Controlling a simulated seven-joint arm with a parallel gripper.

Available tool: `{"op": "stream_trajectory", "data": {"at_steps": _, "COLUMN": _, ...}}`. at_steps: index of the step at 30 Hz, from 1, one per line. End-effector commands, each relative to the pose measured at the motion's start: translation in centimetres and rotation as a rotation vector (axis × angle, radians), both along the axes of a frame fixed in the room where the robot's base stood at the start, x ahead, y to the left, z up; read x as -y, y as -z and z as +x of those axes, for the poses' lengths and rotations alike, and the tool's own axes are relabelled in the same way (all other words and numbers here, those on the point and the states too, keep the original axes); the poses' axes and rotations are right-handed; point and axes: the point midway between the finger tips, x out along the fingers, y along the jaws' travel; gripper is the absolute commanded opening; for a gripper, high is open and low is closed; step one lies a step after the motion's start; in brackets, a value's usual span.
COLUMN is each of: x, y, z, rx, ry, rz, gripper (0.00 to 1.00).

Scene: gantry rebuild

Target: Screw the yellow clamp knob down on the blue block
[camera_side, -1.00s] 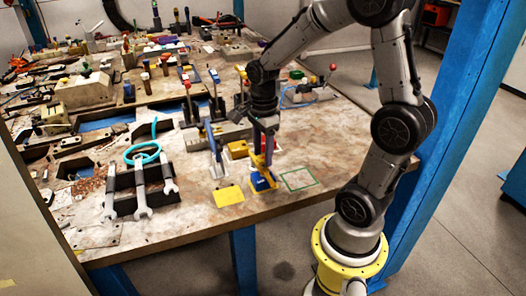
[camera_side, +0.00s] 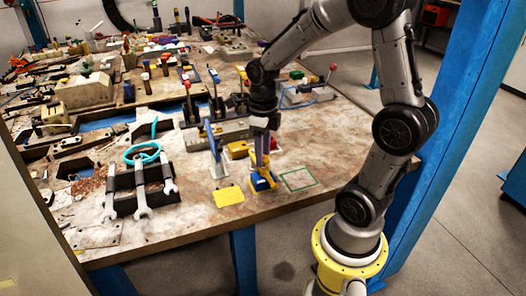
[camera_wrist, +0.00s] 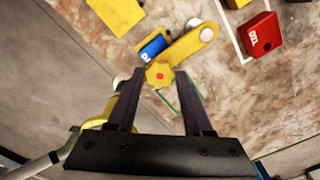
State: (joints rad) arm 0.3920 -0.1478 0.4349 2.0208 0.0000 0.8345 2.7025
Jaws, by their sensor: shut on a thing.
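The yellow clamp knob (camera_wrist: 159,76), lobed with a red centre, sits between the fingertips of my gripper (camera_wrist: 160,72) in the wrist view. My gripper is shut on it. The blue block (camera_wrist: 153,46) lies just beyond the knob, partly hidden under the yellow clamp arm (camera_wrist: 194,42). In the side view, the blue block (camera_side: 262,182) is near the table's front edge and my gripper (camera_side: 262,164) points straight down over it. The fingers partly hide the clamp there. I cannot tell how tight the knob is.
A red block (camera_wrist: 262,36) stands by the clamp inside a white outline. A yellow patch (camera_side: 229,195) and a green outlined square (camera_side: 299,178) flank the blue block. An upright blue-handled tool (camera_side: 213,142) stands to the left.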

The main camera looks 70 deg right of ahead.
Motion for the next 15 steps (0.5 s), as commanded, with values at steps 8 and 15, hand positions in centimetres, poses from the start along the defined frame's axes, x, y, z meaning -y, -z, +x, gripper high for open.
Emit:
{"op": "stream_trajectory", "data": {"at_steps": 8, "x": 0.05, "y": -0.26, "z": 0.18, "rx": 0.007, "ry": 0.190, "rz": -0.002, "gripper": 0.00}}
{"op": "stream_trajectory", "data": {"at_steps": 15, "x": 0.11, "y": -0.22, "z": 0.12, "rx": 0.007, "ry": 0.282, "rz": 0.003, "gripper": 0.00}}
